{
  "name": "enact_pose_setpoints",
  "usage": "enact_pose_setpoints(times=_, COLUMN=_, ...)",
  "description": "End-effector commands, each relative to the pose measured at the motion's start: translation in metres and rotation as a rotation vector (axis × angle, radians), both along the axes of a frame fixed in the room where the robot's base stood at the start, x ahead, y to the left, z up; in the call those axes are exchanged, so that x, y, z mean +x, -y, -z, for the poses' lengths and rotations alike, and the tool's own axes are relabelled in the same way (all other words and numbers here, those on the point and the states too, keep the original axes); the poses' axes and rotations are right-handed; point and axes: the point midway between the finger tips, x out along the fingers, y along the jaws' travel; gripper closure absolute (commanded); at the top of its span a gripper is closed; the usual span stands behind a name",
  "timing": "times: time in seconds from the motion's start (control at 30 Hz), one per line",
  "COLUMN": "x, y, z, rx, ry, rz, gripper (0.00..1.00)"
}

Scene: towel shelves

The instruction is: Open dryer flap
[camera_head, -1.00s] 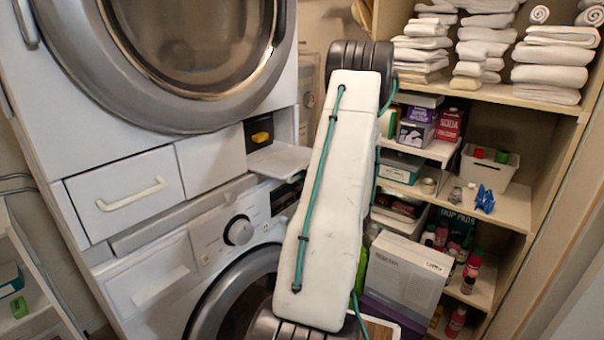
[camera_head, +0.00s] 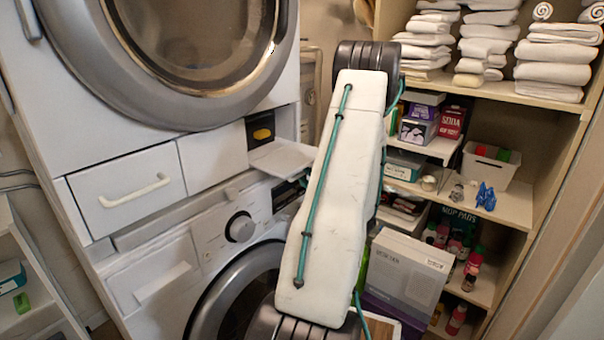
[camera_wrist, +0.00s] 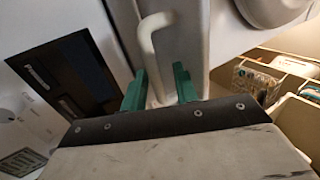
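The upper machine (camera_head: 170,110) has a large round door with a dark window. Below it, a small white flap (camera_head: 283,158) juts out beside an opening with a black and yellow part (camera_head: 261,133). In the wrist view, my gripper (camera_wrist: 160,86) has its two green fingers apart. A curved white handle (camera_wrist: 150,35) runs down between them; I cannot tell if either finger touches it. Which panel this handle belongs to is unclear. In the head view my arm hides the gripper.
A white drawer front (camera_head: 125,190) has a bar handle. The lower machine has a knob (camera_head: 240,228) and a round door. Wooden shelves (camera_head: 515,205) at the right hold folded towels (camera_head: 553,55), boxes and bottles. A white box (camera_head: 408,275) stands close behind my arm.

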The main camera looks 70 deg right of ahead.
Motion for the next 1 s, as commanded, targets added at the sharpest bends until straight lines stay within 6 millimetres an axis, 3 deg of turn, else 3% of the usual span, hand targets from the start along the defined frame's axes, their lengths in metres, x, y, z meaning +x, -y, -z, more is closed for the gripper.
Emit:
enact_pose_setpoints(times=0.2, x=-0.033, y=-0.01, z=0.018, rx=0.002, ry=0.001, rz=0.002, gripper=0.7)
enact_pose_setpoints(times=0.4, x=-0.05, y=-0.015, z=0.027, rx=0.001, ry=-0.001, rz=0.0, gripper=0.7)
enact_pose_setpoints(times=1.0, x=-0.052, y=-0.016, z=0.028, rx=0.0, ry=0.0, rz=-0.002, gripper=0.7)
